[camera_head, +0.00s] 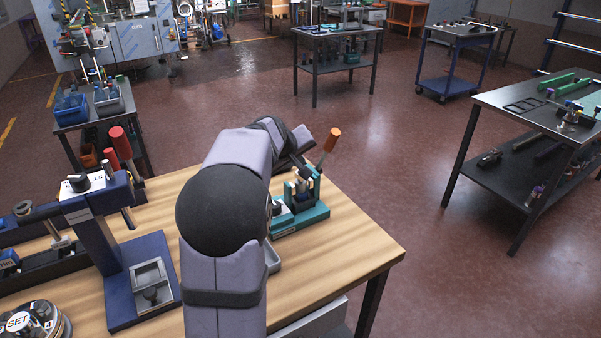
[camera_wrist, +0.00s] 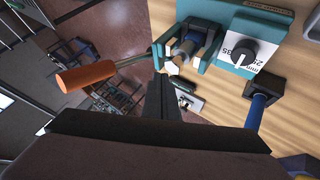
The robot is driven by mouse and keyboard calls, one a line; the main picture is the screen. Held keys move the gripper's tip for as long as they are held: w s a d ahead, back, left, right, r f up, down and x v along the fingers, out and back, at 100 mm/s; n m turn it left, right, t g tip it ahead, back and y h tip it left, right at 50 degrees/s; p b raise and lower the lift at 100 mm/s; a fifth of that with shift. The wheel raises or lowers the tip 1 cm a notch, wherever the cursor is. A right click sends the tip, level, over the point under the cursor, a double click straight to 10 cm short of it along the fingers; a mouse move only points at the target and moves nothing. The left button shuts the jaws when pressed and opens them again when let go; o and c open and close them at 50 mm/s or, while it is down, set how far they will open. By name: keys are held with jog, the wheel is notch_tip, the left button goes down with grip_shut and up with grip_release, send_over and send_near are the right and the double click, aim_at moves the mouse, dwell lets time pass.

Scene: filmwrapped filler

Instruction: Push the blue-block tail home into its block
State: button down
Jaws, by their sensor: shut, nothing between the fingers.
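A teal fixture (camera_head: 312,213) with an orange-handled lever (camera_head: 332,139) stands near the right end of the wooden bench. In the wrist view, the fixture (camera_wrist: 218,15) holds a dark blue block (camera_wrist: 207,33) with a grey cylindrical part (camera_wrist: 184,47) in it. A pale piece (camera_wrist: 172,68) shows at the near end of that part; I cannot tell how deep the tail sits. My gripper (camera_wrist: 164,80) is shut and empty, its tips close to the pale piece; contact is unclear. My arm hides the fingers in the head view.
In the wrist view, the orange handle (camera_wrist: 86,76) reaches out left of my fingers. A dial knob (camera_wrist: 243,53) and a blue post in a black holder (camera_wrist: 262,98) are on the right. In the head view, a blue press (camera_head: 125,270) stands left of my arm.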

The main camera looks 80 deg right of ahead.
jog(key=shift+f+b, duration=0.3)
jog(key=shift+f, duration=0.1)
jog(key=shift+f+b, duration=0.75)
jog(key=shift+f, duration=0.2)
dwell(0.9)
jog(key=shift+r, duration=0.15)
jog(key=shift+r+p, duration=1.1)
jog(key=shift+r, duration=0.15)
jog(key=shift+r, duration=0.1)
jog(key=shift+r+p, duration=2.15)
jog(key=shift+r, duration=0.3)
